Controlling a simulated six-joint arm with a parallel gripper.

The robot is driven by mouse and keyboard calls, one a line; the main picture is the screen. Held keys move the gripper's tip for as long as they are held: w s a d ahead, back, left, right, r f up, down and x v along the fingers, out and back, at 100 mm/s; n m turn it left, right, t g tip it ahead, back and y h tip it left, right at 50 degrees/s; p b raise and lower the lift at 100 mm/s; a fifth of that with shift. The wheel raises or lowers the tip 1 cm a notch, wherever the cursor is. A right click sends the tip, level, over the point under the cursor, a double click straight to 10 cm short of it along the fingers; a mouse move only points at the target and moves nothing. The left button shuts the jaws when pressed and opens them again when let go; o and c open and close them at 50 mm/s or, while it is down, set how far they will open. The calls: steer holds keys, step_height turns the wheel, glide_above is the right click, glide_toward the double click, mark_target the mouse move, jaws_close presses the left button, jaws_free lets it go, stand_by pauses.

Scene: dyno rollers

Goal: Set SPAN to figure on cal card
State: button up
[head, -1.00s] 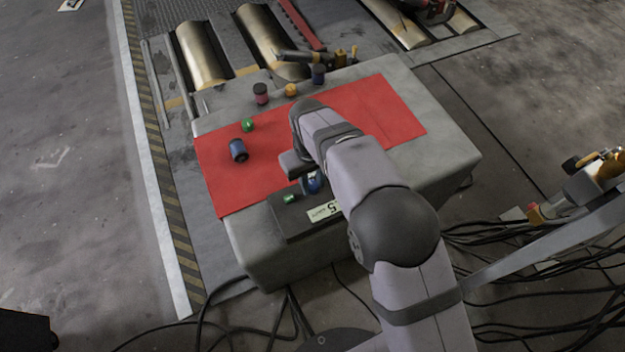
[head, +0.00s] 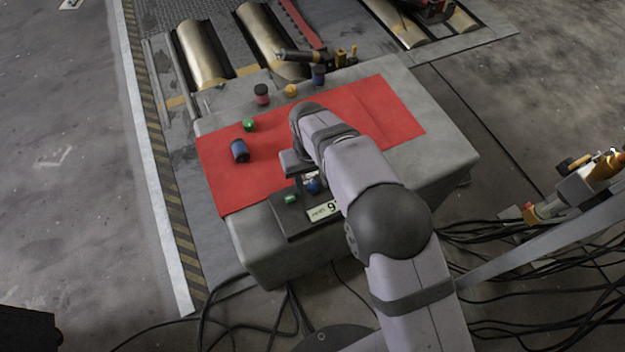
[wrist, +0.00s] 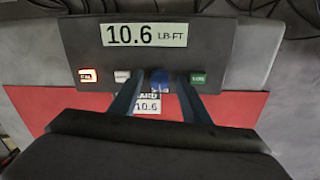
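A dark panel (wrist: 230,62) shows in the wrist view; its display (wrist: 144,34) reads 10.6 LB-FT. Below it are an orange-lit CAL button (wrist: 88,76), a white button (wrist: 122,76), the blue SPAN knob (wrist: 160,78) and a green button (wrist: 198,78). The cal card (wrist: 147,106) reads 10.6, its upper line partly hidden by a finger. My gripper (wrist: 161,80) has its fingers on either side of the knob, with gaps showing. In the head view, the blue knob (head: 313,187) and the upside-down display (head: 322,211) are partly hidden by my arm.
The panel sits by a red mat (head: 240,190) on a grey block (head: 260,250). A red jar (head: 261,94), an orange item (head: 290,90) and a dark blue jar (head: 319,75) stand behind.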

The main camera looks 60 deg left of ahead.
mark_target(312, 186)
steer(key=shift+s+r+p, duration=0.15)
steer(key=shift+r+p, duration=0.2)
steer(key=shift+r, duration=3.3)
